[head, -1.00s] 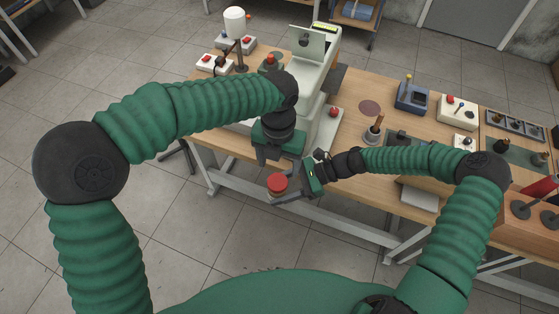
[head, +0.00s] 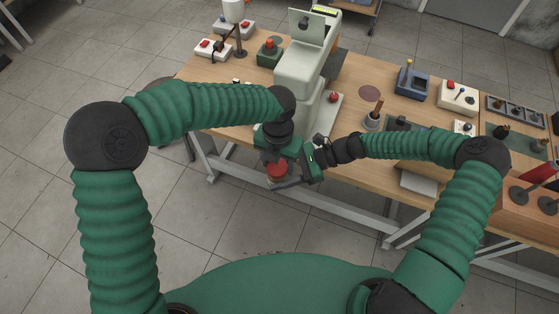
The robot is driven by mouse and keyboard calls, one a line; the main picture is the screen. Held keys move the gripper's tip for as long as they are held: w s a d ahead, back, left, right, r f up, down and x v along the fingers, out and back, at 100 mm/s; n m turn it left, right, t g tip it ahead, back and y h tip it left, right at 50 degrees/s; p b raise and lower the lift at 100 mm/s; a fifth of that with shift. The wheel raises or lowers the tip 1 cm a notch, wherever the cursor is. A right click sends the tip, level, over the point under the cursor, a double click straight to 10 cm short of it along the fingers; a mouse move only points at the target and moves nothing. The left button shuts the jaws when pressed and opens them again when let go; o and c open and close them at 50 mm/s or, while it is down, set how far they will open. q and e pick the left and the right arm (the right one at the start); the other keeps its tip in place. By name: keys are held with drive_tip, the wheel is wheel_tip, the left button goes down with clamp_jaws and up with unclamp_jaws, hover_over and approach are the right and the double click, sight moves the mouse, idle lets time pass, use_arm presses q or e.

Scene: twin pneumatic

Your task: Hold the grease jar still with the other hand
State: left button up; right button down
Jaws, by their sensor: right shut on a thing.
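The grease jar (head: 278,171), with a red lid, is held in the air in front of the bench's near edge. My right gripper (head: 284,183) comes in from the right and is shut on the jar, low on its side. My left gripper (head: 277,160) points down from above, right over the red lid. Its fingers look apart, close to the lid; whether they touch it is hard to see. The jar's body is mostly hidden by the grippers.
The wooden bench (head: 345,150) lies just beyond the grippers. A pale machine (head: 300,70) stands on it, behind my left gripper. A wooden-handled tool (head: 374,118) and a blue fixture (head: 411,82) stand to the right. Open floor lies in front.

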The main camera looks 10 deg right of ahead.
use_arm(q)
drive_tip(key=shift+s+d+r, duration=0.1)
drive_tip(key=shift+s+d, duration=0.05)
drive_tip(key=shift+d, duration=0.1)
drive_tip(key=c, duration=1)
drive_tip(key=n, duration=1.6)
drive_tip(key=shift+w+a+r+n, duration=0.1)
drive_tip(key=shift+w+n, duration=0.1)
drive_tip(key=shift+n, duration=0.2)
drive_tip(key=n, duration=1)
drive_tip(key=shift+a+n, duration=0.15)
drive_tip(key=shift+n, duration=0.25)
drive_tip(key=n, duration=0.6)
drive_tip(key=shift+s+a, duration=0.1)
drive_tip(key=n, duration=0.4)
drive_tip(key=shift+a, duration=0.1)
drive_tip(key=o, duration=1.6)
drive_tip(key=shift+a, duration=0.1)
drive_tip(key=shift+c, duration=0.2)
